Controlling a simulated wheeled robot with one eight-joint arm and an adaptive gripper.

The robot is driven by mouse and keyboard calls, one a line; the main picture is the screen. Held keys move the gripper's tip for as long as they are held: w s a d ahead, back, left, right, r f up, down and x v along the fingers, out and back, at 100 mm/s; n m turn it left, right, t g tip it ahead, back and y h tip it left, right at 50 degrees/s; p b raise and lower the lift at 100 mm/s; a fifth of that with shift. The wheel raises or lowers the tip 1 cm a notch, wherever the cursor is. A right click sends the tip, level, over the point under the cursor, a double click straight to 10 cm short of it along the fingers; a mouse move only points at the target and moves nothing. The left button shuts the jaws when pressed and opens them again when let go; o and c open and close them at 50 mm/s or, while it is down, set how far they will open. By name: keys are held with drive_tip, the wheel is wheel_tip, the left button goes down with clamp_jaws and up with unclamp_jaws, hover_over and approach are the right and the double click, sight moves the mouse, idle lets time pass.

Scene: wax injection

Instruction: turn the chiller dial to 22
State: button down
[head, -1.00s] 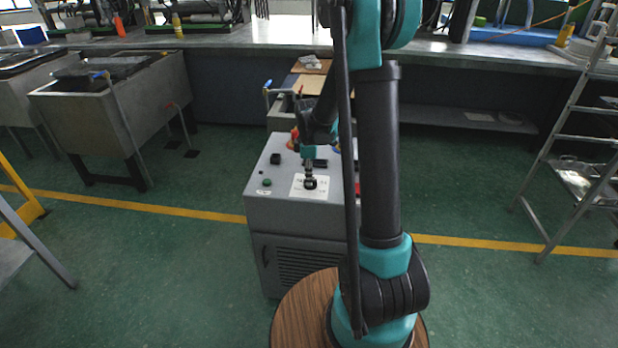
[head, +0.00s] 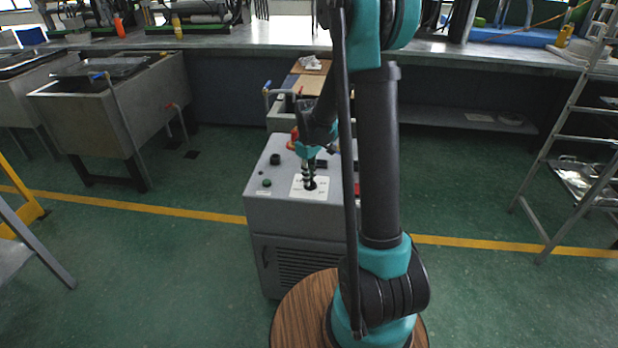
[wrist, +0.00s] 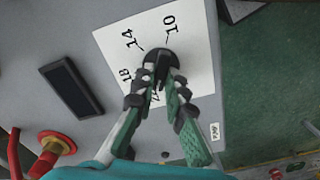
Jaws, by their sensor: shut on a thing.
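The grey chiller (head: 300,210) stands in front of my base, with a white scale plate (head: 298,192) on its top. The dial (wrist: 158,55) is a round black knob on this plate in the wrist view. My gripper (wrist: 160,85) is shut on the dial's raised grip. The numbers 10, 14 and 18 show around the knob. A further mark beside 18 is partly covered by my fingers, so I cannot read it. The pointer's exact reading is not clear. In the head view my gripper (head: 309,184) points down onto the plate.
A dark rectangular display (wrist: 71,88) and a red valve or fitting (wrist: 52,148) are on the chiller top. A green button (head: 267,183) sits at its front left. A steel sink (head: 115,100) stands left and a ladder (head: 575,140) right.

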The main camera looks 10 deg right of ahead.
idle(0.4)
drive_tip(key=c, duration=1.6)
unclamp_jaws()
drive_tip(key=shift+o, duration=0.2)
wheel_tip(320, 180, up, 12)
drive_tip(key=s+d+f+m+t, duration=0.2)
drive_tip(key=s+f+m, duration=0.2)
drive_tip(key=s, duration=0.7)
drive_tip(key=s+d+f+m+t, duration=0.2)
drive_tip(key=s+f+m, duration=0.2)
drive_tip(key=s, duration=0.8)
drive_tip(key=shift+d+f, duration=0.15)
drive_tip(key=shift+f, duration=0.05)
